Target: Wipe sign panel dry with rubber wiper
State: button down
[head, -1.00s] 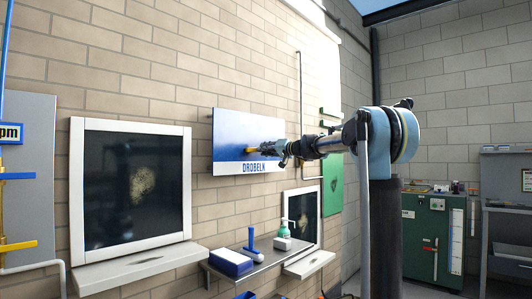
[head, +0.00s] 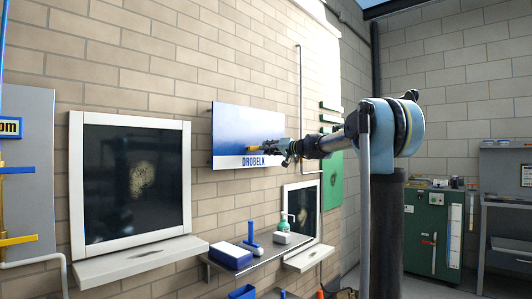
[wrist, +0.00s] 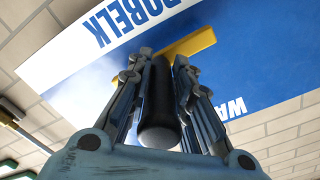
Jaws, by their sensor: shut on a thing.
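The sign panel (head: 232,132) is blue and white, lettered DROBELK along its lower edge, and fixed to the brick wall. It fills much of the wrist view (wrist: 75,80). My gripper (head: 288,147) is in front of its lower right part. In the wrist view my gripper (wrist: 160,75) is shut on the black handle of the rubber wiper (wrist: 158,110). The wiper's yellow head (wrist: 190,44) lies over the blue face near the lettering; whether its edge touches the panel I cannot tell. Pale, hazy patches show on the blue.
A shelf (head: 272,257) below the panel holds a blue-and-white box (head: 231,255), a blue-handled tool (head: 251,236) and a green bottle (head: 284,226). Dark framed windows (head: 135,185) flank the shelf. A green cabinet (head: 433,230) stands at right.

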jog(key=shift+v, duration=2.45)
